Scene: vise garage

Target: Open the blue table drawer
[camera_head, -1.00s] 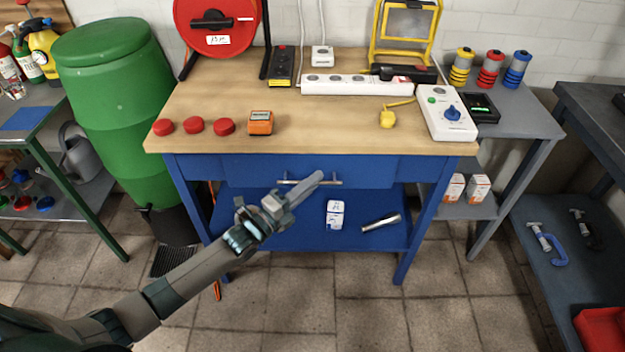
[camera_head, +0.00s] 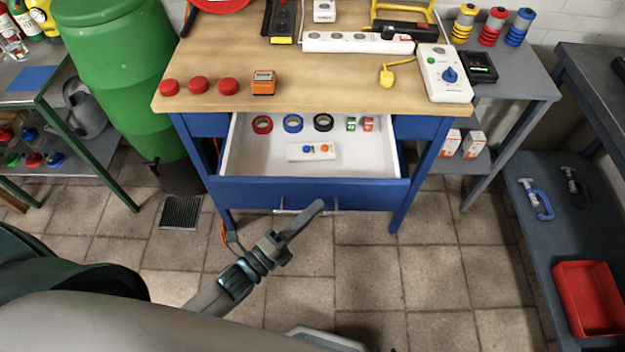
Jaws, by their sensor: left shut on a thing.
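The blue table (camera_head: 222,197) has a wooden top (camera_head: 330,85). Its blue-fronted drawer (camera_head: 370,194) is pulled well out, showing a white interior. My left gripper (camera_head: 312,212) is at the drawer's front, shut on the metal handle (camera_head: 283,210); its fingers hide part of the bar. Inside the drawer lie a red tape roll (camera_head: 262,124), a blue one (camera_head: 293,123), a black one (camera_head: 323,122), small green and red boxes (camera_head: 367,124), and a white strip with coloured knobs (camera_head: 313,151). My right gripper is out of view.
A green barrel (camera_head: 115,70) stands left of the table. A grey side table (camera_head: 520,80) is on the right, and a dark bench with a red bin (camera_head: 588,298) at far right. Tiled floor in front of the drawer is open.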

